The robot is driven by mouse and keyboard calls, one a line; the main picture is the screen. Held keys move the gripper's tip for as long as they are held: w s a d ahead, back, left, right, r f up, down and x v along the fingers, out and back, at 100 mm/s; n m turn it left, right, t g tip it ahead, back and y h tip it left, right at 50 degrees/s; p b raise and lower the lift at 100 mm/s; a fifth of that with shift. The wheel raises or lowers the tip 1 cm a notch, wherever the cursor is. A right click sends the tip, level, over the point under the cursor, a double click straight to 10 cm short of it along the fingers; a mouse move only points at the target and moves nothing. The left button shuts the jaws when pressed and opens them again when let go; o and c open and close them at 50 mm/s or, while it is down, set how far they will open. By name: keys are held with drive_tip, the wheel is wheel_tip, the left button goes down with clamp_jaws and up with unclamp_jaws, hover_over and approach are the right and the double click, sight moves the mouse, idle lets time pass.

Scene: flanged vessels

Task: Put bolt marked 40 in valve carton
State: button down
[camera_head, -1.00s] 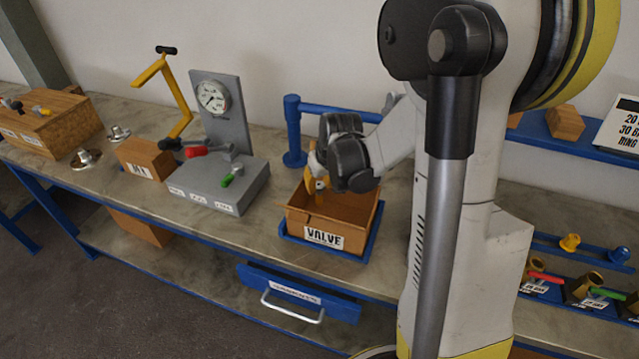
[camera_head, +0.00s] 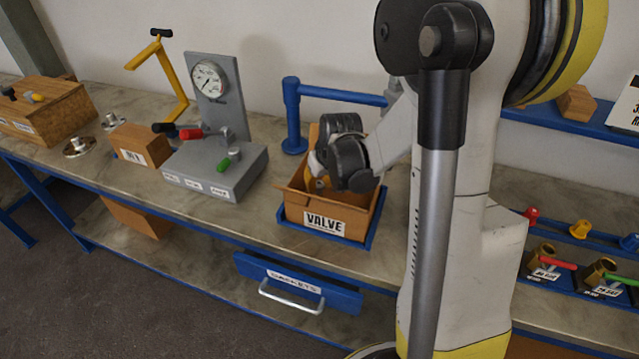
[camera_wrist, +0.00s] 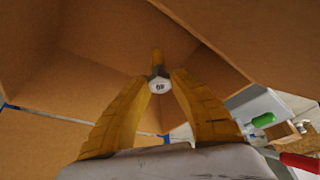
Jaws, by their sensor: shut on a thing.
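The valve carton (camera_head: 336,226) is an open brown box labelled VALVE, sitting in a blue tray on the bench. My gripper (camera_wrist: 159,85) reaches down into it, with its yellow fingers inside the carton walls in the wrist view. The fingers are shut on a bolt (camera_wrist: 158,83) with a pale hexagonal head and a yellowish shank pointing away from the wrist. A mark shows on the bolt head, but it is too small to read surely. In the head view my gripper (camera_head: 318,184) is partly behind the carton's edge and the bolt is hidden.
A grey gauge stand (camera_head: 215,172) with coloured levers stands left of the carton, beside a small brown box (camera_head: 141,146). A blue rail (camera_head: 340,95) runs behind the carton. Small valves (camera_head: 546,259) sit in a rack at the right.

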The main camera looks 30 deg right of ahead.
drive_tip(key=shift+f+b, duration=0.6)
drive_tip(key=shift+f, duration=0.05)
drive_tip(key=c, duration=1.2)
unclamp_jaws()
drive_tip(key=shift+o, duration=0.2)
drive_tip(key=shift+r, duration=0.1)
drive_tip(key=d+v, duration=0.1)
drive_tip(key=v, duration=1.1)
drive_tip(key=s+a+r+n+t, duration=0.1)
drive_tip(key=s+a+r, duration=0.3)
drive_tip(key=s+a, duration=0.9)
drive_tip(key=a+t, duration=0.1)
drive_tip(key=a, duration=0.2)
drive_tip(key=shift+t+y, duration=0.3)
